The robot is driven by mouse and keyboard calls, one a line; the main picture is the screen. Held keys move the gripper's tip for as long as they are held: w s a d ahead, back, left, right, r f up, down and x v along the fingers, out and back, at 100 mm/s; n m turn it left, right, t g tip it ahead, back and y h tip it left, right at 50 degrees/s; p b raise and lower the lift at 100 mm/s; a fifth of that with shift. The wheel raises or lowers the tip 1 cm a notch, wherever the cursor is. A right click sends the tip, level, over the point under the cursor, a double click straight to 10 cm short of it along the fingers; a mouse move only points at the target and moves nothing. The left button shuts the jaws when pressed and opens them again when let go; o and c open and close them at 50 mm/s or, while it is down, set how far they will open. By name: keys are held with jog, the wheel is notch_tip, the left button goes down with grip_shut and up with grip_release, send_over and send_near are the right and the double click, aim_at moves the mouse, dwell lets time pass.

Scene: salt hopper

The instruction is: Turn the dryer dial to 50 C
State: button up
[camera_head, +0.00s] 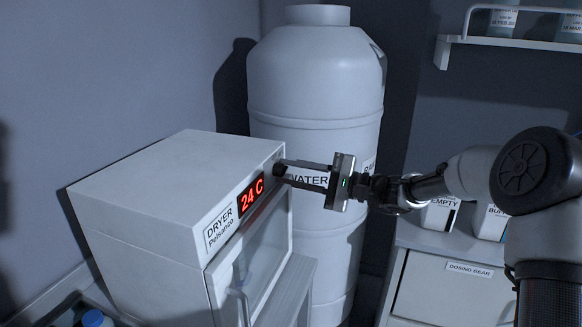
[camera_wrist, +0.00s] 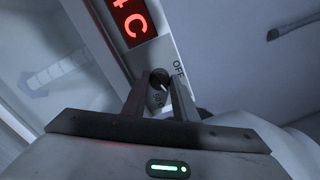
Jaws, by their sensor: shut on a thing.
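The white dryer (camera_head: 150,200) stands at the left in the head view, labelled "DRYER Pelsanco". Its red display (camera_head: 251,196) reads 24 C, and part of the display shows in the wrist view (camera_wrist: 133,20). The black dial (camera_wrist: 159,79) is on the dryer's front panel beside the display; "OFF" is printed near it, and other print is partly covered by a finger. My gripper (camera_head: 281,170) reaches in from the right and is shut on the dial. In the wrist view its two fingers (camera_wrist: 160,90) lie on either side of the dial.
A large white water tank (camera_head: 318,80) stands close behind the dryer and my gripper. A counter with containers, one marked "EMPTY" (camera_head: 440,212), and a drawer labelled "DOSING GEAR" (camera_head: 450,290) are at the right. A wall shelf (camera_head: 520,42) is at the upper right.

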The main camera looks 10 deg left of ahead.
jog(key=shift+m+p, duration=1.45)
jog(key=shift+m, duration=1.05)
jog(key=o, duration=1.1)
jog(key=shift+d, duration=0.1)
jog(key=d, duration=0.5)
jog(key=s+d+b, duration=0.1)
jog(key=d, duration=0.5)
jog(key=s+d+b, duration=0.1)
jog(key=d, duration=0.5)
jog(key=shift+s+f, duration=0.25)
jog(key=shift+f, duration=0.1)
